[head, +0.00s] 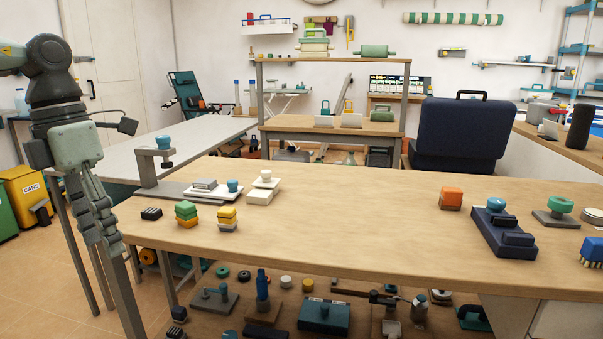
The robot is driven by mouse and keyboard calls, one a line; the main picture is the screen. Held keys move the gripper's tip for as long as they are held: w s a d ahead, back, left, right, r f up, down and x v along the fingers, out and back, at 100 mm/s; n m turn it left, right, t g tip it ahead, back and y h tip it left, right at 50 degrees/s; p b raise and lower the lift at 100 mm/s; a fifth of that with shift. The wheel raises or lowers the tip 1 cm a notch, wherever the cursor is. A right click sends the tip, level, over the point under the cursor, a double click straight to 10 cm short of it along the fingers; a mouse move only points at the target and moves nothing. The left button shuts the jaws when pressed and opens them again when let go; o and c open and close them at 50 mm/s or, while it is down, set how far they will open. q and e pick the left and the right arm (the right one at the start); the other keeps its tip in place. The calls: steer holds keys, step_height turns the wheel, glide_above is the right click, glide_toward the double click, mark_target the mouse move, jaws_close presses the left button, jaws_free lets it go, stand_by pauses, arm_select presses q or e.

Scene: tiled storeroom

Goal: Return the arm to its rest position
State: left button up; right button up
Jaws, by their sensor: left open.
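My left arm comes in at the upper left, and its gripper (108,240) points downward. The gripper hangs in front of the left end of the wooden table (350,215), beside the table's left edge. Its fingers are open and nothing shows between them. It looks clear of the small objects on the table. My right gripper is not in view.
Near the table's left end are a grey clamp stand (148,170), a white tray (215,195) and small stacked blocks (186,212). A dark blue device (502,235) and an orange block (451,198) stand at the right. The table's middle is clear. Bins (25,190) stand far left.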

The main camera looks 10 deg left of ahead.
arm_select(q)
steer(key=w+d+f+n+t+h+p, duration=0.1)
steer(key=w+f+n+t+h, duration=0.25)
steer(key=w+t, duration=0.2)
steer(key=w+d+f+n+t+h, duration=0.2)
steer(key=w+n+t+h, duration=0.2)
steer(key=w+n+h, duration=0.15)
steer(key=s+a+f+n+t+y+p, duration=0.1)
steer(key=a+f+n+t+y, duration=0.2)
steer(key=a+f+n+y, duration=0.55)
steer(key=a+f+n+t+y+p, duration=0.15)
steer(key=a+f+n+y, duration=0.25)
steer(key=f+n, duration=0.8)
steer(key=s+d+f+n+g+y, duration=0.2)
steer(key=s+f+n+g, duration=0.1)
steer(key=s+f+n, duration=0.45)
steer(key=s+d+f+n+g+h, duration=0.2)
steer(key=s+d+f+g, duration=0.5)
steer(key=s+d+f, duration=0.6)
steer(key=shift+s, duration=0.45)
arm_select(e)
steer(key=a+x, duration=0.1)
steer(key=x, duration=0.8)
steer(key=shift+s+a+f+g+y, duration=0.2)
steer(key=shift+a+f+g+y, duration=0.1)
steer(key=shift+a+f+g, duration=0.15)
